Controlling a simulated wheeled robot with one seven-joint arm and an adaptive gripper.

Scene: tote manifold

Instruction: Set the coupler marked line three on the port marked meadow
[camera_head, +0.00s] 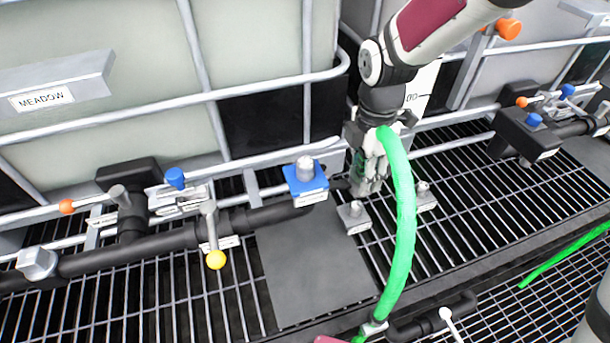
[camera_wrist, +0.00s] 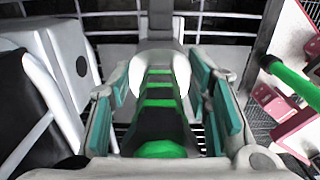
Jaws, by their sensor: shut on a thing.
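My gripper (camera_head: 368,182) hangs fingers down, right of the blue-plated port. It is shut on a coupler with black and green bands, clear in the wrist view (camera_wrist: 160,108) between the pads. A green hose (camera_head: 404,205) runs from the gripper down to the floor. The coupler's marking is not readable. A sign reading MEADOW (camera_head: 42,99) is on the left tank. The port with a grey stub on a blue plate (camera_head: 306,190) ends the black pipe below that tank; its label is too small to read. The held coupler is apart from this port.
Two small grey stubs on plates, one left (camera_head: 354,216) and one right (camera_head: 425,197), stand near the gripper. Tank frame bars (camera_head: 180,104) run behind. A flat grey plate (camera_head: 315,270) lies clear on the grating.

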